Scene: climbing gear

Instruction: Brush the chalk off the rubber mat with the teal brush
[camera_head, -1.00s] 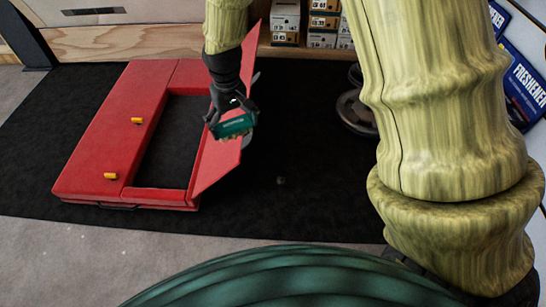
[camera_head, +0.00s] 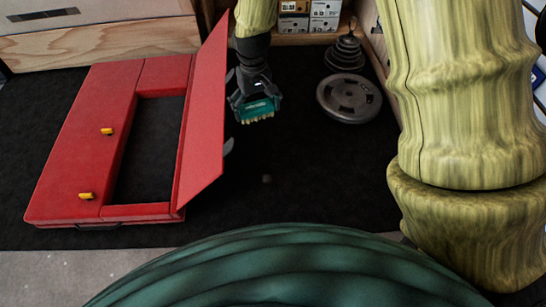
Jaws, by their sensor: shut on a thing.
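My gripper (camera_head: 257,92) is shut on the teal brush (camera_head: 258,109) and holds it in front of me, with its pale bristles toward the floor. The brush appears above the black rubber mat (camera_head: 310,190), just right of the red panel; I cannot tell whether it touches the mat. No clear white chalk patch shows on the mat.
A red padded frame (camera_head: 70,150) with yellow pegs and a raised red panel (camera_head: 207,120) stands at left. Weight plates (camera_head: 348,98) lie at back right. Boxes (camera_head: 325,15) sit on a shelf behind. The mat is mostly clear between the panel and the plates.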

